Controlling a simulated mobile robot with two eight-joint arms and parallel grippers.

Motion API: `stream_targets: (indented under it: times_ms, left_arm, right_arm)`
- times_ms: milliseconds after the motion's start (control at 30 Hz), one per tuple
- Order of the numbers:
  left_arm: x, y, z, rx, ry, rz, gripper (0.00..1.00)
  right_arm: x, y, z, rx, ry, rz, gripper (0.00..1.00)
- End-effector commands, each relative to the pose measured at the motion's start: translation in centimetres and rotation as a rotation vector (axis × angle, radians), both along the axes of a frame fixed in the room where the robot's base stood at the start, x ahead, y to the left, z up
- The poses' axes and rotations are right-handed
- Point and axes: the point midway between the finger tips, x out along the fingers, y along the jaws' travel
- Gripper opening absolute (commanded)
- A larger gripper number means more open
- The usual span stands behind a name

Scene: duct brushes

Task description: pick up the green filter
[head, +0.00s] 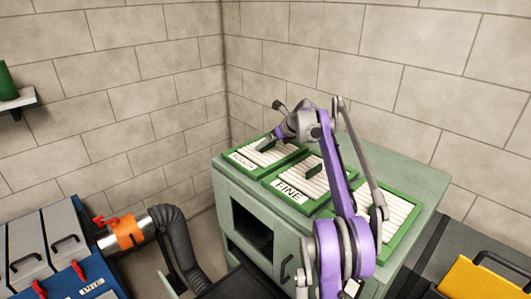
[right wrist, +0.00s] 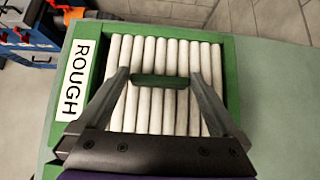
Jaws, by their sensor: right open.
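Green-framed filters with white pleats lie on top of a pale green cabinet. The leftmost filter (head: 243,160) has a label too small to read in the head view. The middle filter (head: 288,190) reads FINE, and a third filter (head: 402,212) lies partly behind my arm. In the right wrist view the filter under my right gripper (right wrist: 160,76) is labelled ROUGH (right wrist: 87,110) and has a green handle (right wrist: 160,81). My right gripper is open, its fingertips at either end of that handle in the picture. Contact cannot be told. My left gripper is not in view.
The cabinet (head: 425,180) stands against a block wall. At the lower left are blue boxes (head: 75,280) and a silver duct with an orange band (head: 128,232) joined to a black hose. A yellow case (head: 480,280) is at the lower right.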

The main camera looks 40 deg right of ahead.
Motion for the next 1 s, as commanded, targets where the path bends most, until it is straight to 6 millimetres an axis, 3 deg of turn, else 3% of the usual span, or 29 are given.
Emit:
stream_targets:
  times_ms: [200,667,867,1000]
  left_arm:
    - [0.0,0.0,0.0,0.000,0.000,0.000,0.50]
    - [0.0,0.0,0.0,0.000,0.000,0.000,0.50]
    - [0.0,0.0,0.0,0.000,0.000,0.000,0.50]
    - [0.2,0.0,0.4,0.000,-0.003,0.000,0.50]
  right_arm:
    - [0.1,0.0,-0.2,0.000,0.000,-0.001,1.00]
    - [0.1,0.0,-0.2,0.000,0.000,0.000,0.17]
    - [0.1,0.0,-0.1,0.000,0.000,0.000,0.15]
    - [0.1,-0.1,0.9,-0.001,-0.001,-0.001,0.15]
